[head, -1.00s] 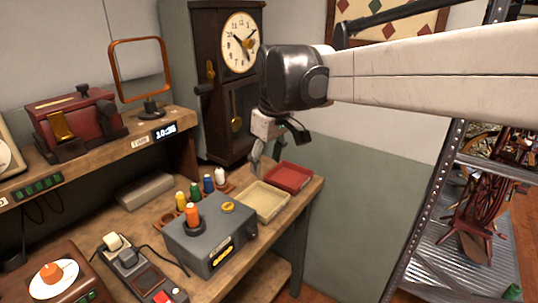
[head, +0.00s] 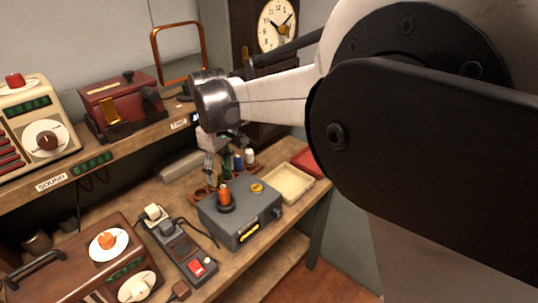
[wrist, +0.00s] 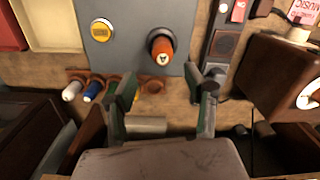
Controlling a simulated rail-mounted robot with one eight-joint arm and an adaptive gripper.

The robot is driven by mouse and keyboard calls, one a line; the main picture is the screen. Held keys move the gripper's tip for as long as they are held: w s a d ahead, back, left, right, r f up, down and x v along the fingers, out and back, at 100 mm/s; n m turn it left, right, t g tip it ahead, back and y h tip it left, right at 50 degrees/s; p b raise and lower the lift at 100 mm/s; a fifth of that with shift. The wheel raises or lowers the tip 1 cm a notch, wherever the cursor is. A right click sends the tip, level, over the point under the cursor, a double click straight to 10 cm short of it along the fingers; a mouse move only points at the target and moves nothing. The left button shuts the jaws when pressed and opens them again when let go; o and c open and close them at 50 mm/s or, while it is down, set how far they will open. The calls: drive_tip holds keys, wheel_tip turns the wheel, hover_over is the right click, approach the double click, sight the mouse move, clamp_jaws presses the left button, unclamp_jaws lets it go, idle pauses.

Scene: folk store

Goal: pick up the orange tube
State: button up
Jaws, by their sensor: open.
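The orange tube (head: 225,193) stands upright in a dark round holder on top of a grey metal box (head: 243,228). In the wrist view the orange tube (wrist: 162,50) shows end-on, on the grey box (wrist: 135,22). My gripper (head: 210,172) hangs above the bench just behind the tube in the head view. In the wrist view my gripper (wrist: 168,84) has its two fingers spread wide apart with nothing between them. The tube lies beyond the fingertips, roughly centred between them, and no contact shows.
A spool rack behind the box holds blue (head: 238,160) and white (head: 249,156) spools; fingers partly hide others. A cream tray (head: 290,197) and red tray (head: 308,162) stand right. A switch strip (head: 181,250) and brown case (head: 75,260) stand left. A shelf overhangs the bench back.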

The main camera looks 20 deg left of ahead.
sight(222, 186)
drive_tip(key=shift+s+d+f+p, duration=0.2)
drive_tip(key=shift+f+p, duration=0.1)
drive_tip(key=shift+f, duration=1.6)
drive_tip(key=shift+s+d+f+p, duration=0.15)
drive_tip(key=shift+f+p, duration=0.1)
drive_tip(key=shift+f, duration=1.6)
drive_tip(key=shift+a, duration=0.1)
drive_tip(key=c, duration=0.9)
drive_tip(key=shift+c, duration=0.2)
